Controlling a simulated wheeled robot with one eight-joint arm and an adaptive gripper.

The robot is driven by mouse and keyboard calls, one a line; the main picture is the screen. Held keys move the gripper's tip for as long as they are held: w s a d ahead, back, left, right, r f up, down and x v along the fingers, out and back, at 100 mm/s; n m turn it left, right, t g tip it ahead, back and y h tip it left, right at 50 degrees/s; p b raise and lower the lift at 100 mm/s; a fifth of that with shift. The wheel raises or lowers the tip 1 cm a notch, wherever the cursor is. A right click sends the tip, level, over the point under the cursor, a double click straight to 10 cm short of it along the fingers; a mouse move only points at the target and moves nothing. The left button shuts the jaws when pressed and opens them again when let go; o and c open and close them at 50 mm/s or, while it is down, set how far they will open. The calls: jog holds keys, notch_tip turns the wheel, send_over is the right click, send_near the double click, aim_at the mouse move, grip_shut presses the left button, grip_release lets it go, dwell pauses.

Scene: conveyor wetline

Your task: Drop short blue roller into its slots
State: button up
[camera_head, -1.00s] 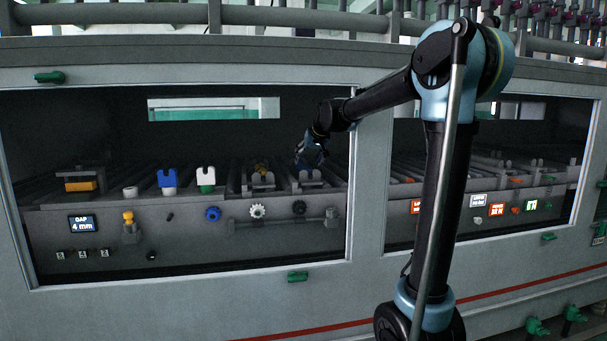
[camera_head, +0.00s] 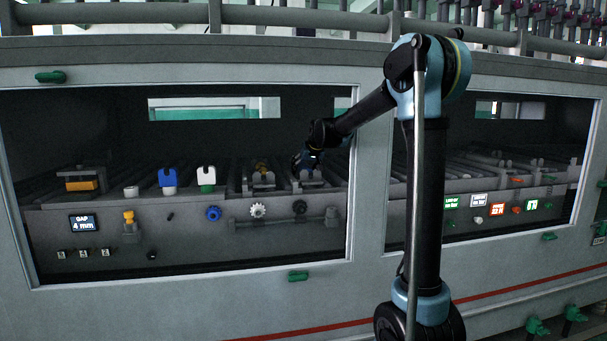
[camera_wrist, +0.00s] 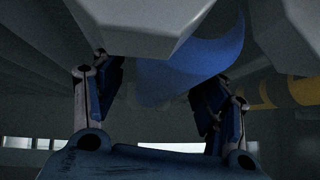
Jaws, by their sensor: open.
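The blue roller (camera_wrist: 190,68) is a smooth curved body in the wrist view, partly hidden behind a pale grey bracket (camera_wrist: 135,25). My gripper (camera_wrist: 160,88) is open, its two dark fingers apart with the roller's lower edge between and beyond them. I cannot tell whether either finger touches it. In the head view my gripper (camera_head: 305,160) is low at the right end of the left opening, just over a grey notched bracket (camera_head: 309,180). The roller and how it sits in the slots are too small and covered to make out there.
A yellow roller (camera_wrist: 285,94) lies at the right in the wrist view. A neighbouring notched bracket (camera_head: 263,182) stands close to the left of my gripper. The window post (camera_head: 369,190) is close on the right.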

jog(key=c, duration=1.3)
jog(key=shift+r, duration=0.1)
